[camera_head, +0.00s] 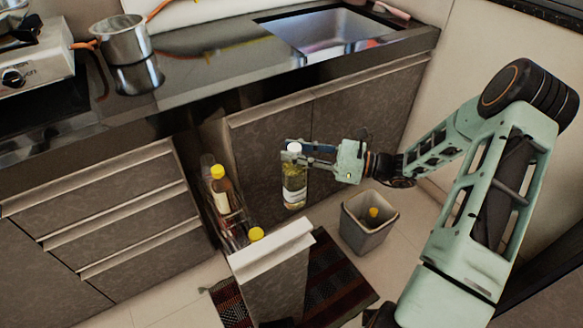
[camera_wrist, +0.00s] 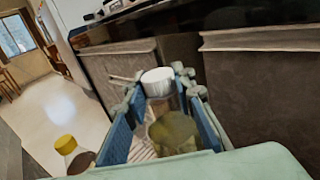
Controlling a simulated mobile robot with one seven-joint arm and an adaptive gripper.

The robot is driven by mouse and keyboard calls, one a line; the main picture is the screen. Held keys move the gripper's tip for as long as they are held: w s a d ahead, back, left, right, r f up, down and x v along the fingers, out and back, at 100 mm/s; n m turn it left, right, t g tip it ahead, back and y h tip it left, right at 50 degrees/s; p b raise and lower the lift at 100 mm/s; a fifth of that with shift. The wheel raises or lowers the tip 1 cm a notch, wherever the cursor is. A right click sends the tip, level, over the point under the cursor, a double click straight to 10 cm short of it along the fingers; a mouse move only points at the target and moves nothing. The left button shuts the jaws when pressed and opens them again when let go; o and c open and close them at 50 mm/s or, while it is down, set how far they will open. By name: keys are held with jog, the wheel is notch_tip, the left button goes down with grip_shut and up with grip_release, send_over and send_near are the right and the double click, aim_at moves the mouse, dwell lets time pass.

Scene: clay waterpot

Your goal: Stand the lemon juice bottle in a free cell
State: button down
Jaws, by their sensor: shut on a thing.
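The lemon juice bottle (camera_head: 294,182) has a white cap, clear walls and yellowish contents. My gripper (camera_head: 296,152) is shut on it near its top and holds it roughly upright in the air, to the right of the pull-out rack (camera_head: 237,219). In the wrist view the bottle (camera_wrist: 172,130) sits between the two blue finger pads of my gripper (camera_wrist: 165,115). The rack holds a brown bottle with a yellow cap (camera_head: 221,190) and another yellow-capped bottle (camera_head: 256,234) near its front. The rack's cells are mostly hidden by its front panel and the bottles.
The pulled-out drawer front (camera_head: 275,275) stands before the rack. A grey bin (camera_head: 369,225) with a yellow item inside stands on the floor at the right. A striped rug (camera_head: 335,285) lies below. Closed cabinet doors (camera_head: 345,125) stand behind the held bottle.

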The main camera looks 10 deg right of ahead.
jog(key=shift+a+f+g+b, duration=0.15)
jog(key=shift+a+f+b, duration=0.1)
jog(key=shift+f, duration=0.3)
jog(key=shift+a+f+g+b, duration=0.15)
jog(key=shift+a+f+b, duration=0.05)
jog(key=shift+f, duration=0.3)
jog(key=shift+s+a+b, duration=0.7)
jog(key=shift+s+a, duration=1.15)
jog(key=shift+a, duration=2)
jog(key=shift+s+a+b, duration=0.7)
jog(key=shift+s+a, duration=1.1)
jog(key=shift+a, duration=2)
jog(key=shift+f+b, duration=1.45)
jog(key=shift+f, duration=1.15)
jog(key=c, duration=1.7)
grip_release()
jog(key=shift+o, duration=0.8)
jog(key=shift+f, duration=0.1)
